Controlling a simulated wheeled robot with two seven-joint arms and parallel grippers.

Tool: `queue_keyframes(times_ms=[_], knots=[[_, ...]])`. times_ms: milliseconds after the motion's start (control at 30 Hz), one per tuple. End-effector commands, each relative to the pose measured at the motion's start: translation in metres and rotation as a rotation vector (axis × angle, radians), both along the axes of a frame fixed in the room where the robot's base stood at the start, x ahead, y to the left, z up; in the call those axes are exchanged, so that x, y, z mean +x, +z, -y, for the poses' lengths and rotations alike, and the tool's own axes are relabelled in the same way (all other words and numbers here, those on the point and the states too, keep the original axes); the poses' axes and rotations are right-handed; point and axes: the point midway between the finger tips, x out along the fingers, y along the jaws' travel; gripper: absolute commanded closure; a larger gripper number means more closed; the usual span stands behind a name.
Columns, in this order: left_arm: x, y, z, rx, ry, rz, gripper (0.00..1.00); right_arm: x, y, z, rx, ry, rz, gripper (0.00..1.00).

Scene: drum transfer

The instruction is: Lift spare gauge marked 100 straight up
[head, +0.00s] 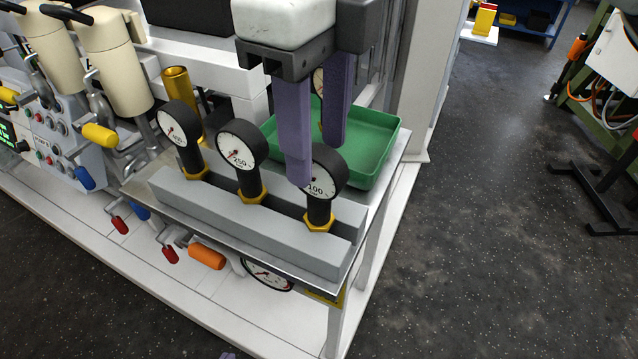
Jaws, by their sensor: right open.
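The spare gauge marked 100 (333,181) stands upright at the right end of a grey slotted rack (240,223), its brass nut at the slot. My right gripper (318,165) comes down from above, open, with two purple fingers. The nearer finger covers the left part of the dial; the other finger's tip is behind the gauge's top. I cannot tell whether either touches it. Gauges marked 250 (239,147) and 400 (176,127) stand to its left in the same rack. Only a small purple tip of my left gripper (228,356) shows at the bottom edge.
A green tray (384,150) sits behind the rack on the bench. Another gauge dial (318,82) shows partly between my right fingers. A brass cylinder (180,90) stands at the rack's back left. Levers and pipework crowd the left. Open floor lies to the right.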

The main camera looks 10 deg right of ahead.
Motion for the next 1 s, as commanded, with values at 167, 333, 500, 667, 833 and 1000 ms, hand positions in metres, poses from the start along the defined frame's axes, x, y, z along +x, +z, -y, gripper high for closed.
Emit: queue_keyframes(times_ms=[167,333,500,667,833,1000], knots=[[-0.004,-0.002,0.0,0.0,0.0,-0.007,1.0,-0.001,-0.022,0.002,-0.002,0.001,-0.004,0.56],[-0.006,-0.004,0.0,0.0,0.0,-0.011,1.0,-0.002,-0.046,0.002,0.0,0.001,-0.004,0.56],[-0.006,-0.003,0.0,0.0,0.0,-0.011,1.0,-0.001,-0.05,0.001,0.001,0.0,-0.002,0.56],[-0.006,-0.003,0.0,0.0,0.001,-0.01,1.0,-0.001,-0.049,0.001,0.001,0.0,-0.002,0.69],[-0.004,-0.002,0.0,0.0,0.0,-0.008,1.0,-0.001,-0.049,0.001,0.001,0.001,-0.002,0.98],[-0.001,-0.001,0.0,0.0,0.001,-0.001,1.0,-0.001,-0.048,0.001,0.002,0.001,-0.001,1.0]])
